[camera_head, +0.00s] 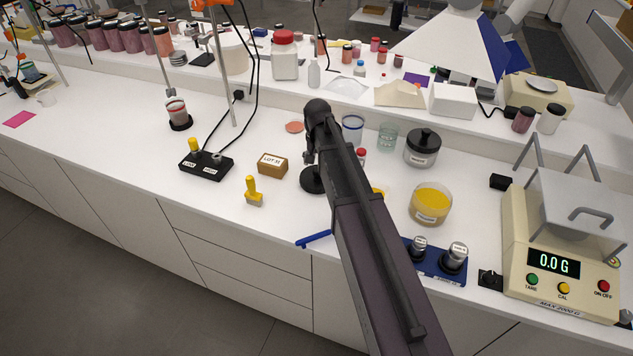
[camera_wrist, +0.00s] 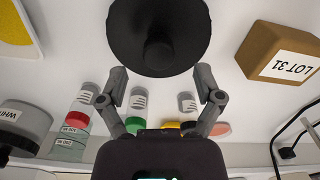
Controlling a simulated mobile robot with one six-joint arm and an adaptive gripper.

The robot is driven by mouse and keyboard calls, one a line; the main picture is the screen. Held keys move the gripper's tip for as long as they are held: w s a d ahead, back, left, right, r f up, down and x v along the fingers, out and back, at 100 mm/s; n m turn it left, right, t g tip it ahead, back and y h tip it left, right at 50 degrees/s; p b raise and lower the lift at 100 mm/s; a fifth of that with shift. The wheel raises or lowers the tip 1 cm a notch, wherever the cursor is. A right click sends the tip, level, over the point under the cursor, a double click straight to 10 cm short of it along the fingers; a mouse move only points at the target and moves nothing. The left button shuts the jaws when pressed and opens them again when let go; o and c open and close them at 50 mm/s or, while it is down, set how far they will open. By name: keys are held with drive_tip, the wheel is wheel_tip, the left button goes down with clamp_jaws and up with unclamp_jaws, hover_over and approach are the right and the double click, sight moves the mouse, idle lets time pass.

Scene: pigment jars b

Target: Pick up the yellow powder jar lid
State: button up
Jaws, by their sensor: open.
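The yellow powder jar (camera_head: 431,205) stands without a lid on the bench, right of my arm. A round black lid with a central knob lies on the bench; its edge shows below my gripper in the head view, and the black lid (camera_wrist: 175,20) fills the top middle of the wrist view, knob toward the camera. My gripper (camera_wrist: 161,78) is open and empty, its fingertips spread on either side of the lid's near edge and knob. In the head view my gripper (camera_head: 311,157) is partly hidden by my arm. Contact with the lid cannot be told.
The LOT 31 box (camera_head: 272,165) stands left of the lid, a yellow-handled tool (camera_head: 253,191) in front of it. A black-lidded jar (camera_head: 422,148), a blue vial rack (camera_head: 440,265) and a scale (camera_head: 560,240) stand to the right. A blue stick (camera_head: 315,239) lies near the front edge.

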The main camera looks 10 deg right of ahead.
sight(317, 176)
drive_tip(key=shift+f+b, duration=1.45)
drive_tip(key=shift+f, duration=0.3)
clamp_jaws()
